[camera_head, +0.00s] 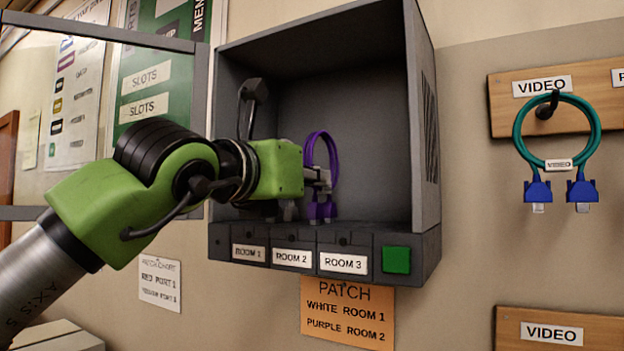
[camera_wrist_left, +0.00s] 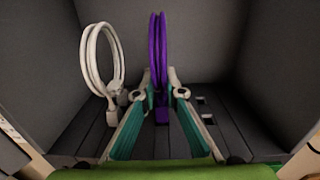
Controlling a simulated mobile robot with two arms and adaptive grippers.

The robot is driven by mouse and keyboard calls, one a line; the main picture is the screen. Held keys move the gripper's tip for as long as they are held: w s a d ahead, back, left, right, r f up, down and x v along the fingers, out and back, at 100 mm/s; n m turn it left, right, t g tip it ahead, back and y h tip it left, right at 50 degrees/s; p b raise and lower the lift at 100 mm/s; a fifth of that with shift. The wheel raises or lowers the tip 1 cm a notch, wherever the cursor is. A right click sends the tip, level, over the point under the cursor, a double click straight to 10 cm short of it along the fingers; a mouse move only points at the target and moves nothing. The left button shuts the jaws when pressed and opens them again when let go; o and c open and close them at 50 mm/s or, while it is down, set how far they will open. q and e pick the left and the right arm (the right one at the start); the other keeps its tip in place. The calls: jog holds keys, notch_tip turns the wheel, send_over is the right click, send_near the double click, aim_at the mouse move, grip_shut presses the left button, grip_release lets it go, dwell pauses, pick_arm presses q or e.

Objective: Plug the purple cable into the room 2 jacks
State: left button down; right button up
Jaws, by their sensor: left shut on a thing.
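The purple cable (camera_head: 321,212) is a coiled loop with purple plugs at its lower end, inside the grey patch box (camera_head: 426,130). My left gripper (camera_head: 318,178) is shut on it just above the plugs. In the left wrist view the purple cable (camera_wrist_left: 163,45) stands upright between my fingers (camera_wrist_left: 160,97). The plugs are at or just above the box floor; I cannot tell whether they sit in jacks. The ROOM 2 label (camera_head: 292,258) is on the front ledge between ROOM 1 and ROOM 3. My right gripper is out of view.
A white cable (camera_wrist_left: 111,117) stands left of the purple one in the left wrist view. Bare jack holes (camera_wrist_left: 205,109) show to the right. A green button (camera_head: 396,260) is on the ledge. A teal video cable (camera_head: 538,190) hangs outside, right. The box walls enclose the gripper.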

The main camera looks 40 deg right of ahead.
pick_arm(q)
jog(key=shift+f, duration=0.2)
dwell(0.6)
jog(key=c, duration=2)
grip_release()
jog(key=o, duration=0.6)
jog(key=shift+b, duration=0.3)
